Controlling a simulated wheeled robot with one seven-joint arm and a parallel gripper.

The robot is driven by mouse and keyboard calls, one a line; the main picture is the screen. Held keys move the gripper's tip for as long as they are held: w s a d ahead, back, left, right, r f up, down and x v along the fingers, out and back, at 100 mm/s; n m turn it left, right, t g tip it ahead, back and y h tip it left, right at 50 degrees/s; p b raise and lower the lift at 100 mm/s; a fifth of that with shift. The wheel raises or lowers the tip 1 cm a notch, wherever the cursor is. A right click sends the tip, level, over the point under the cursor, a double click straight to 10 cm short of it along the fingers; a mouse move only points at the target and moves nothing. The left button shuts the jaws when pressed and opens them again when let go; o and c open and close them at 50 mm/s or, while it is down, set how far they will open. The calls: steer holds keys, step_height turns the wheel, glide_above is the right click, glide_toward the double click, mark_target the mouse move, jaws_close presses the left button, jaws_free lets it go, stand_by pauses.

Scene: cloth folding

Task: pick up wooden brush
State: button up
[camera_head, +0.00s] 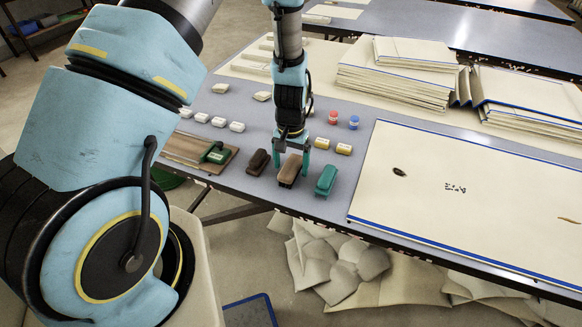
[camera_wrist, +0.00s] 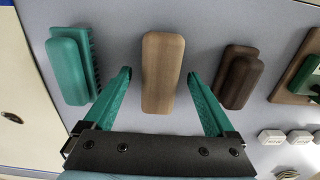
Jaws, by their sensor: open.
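The wooden brush (camera_head: 289,171) is light brown and lies on the grey table between a dark brown brush (camera_head: 258,162) and a green brush (camera_head: 326,180). In the wrist view the wooden brush (camera_wrist: 162,72) lies lengthwise between the two green fingers. My gripper (camera_head: 292,147) is open above the brush, with a finger on either side of it. In the wrist view my gripper (camera_wrist: 158,82) holds nothing, and gaps show on both sides of the brush. I cannot tell the exact height of the fingertips over the table.
The green brush (camera_wrist: 70,66) and the dark brush (camera_wrist: 238,77) lie close on either side. Small white blocks (camera_head: 219,121), yellow blocks (camera_head: 343,149) and red and blue jars (camera_head: 333,117) stand farther back. A large cream board (camera_head: 470,205) covers the table to the right.

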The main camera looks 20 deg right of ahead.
steer(key=shift+f, duration=0.25)
steer(key=shift+c, duration=0.3)
jaws_close()
